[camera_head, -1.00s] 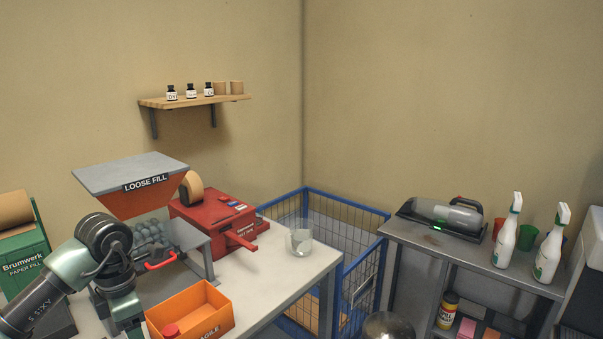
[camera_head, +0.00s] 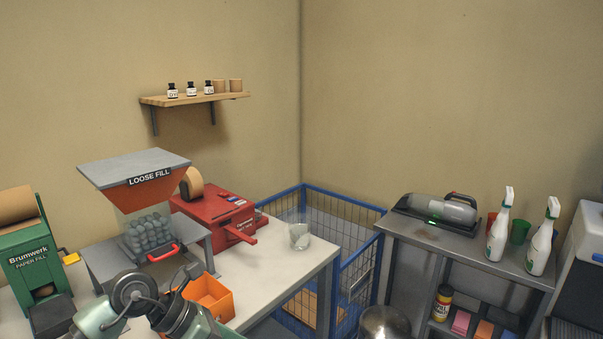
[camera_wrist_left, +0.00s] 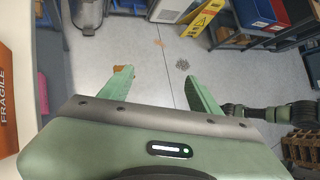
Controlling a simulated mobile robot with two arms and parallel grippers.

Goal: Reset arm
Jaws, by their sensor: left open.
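My left arm (camera_head: 130,295) comes in low at the left in the head view, in front of the loose-fill dispenser and partly over the orange box (camera_head: 213,294). The left gripper (camera_wrist_left: 158,76) shows clearly in the left wrist view. Its two green fingers are apart with nothing between them, above the grey floor. The orange box (camera_wrist_left: 12,95), marked FRAGILE, stands at the left edge of that view, beside the gripper. The right gripper cannot be made out.
The loose-fill dispenser (camera_head: 135,182) with a red handle, a red machine (camera_head: 215,213) and a clear cup (camera_head: 299,237) are on the white table (camera_head: 275,267). A blue wire cage (camera_head: 345,235) stands behind. A yellow floor sign (camera_wrist_left: 203,18) stands on the floor.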

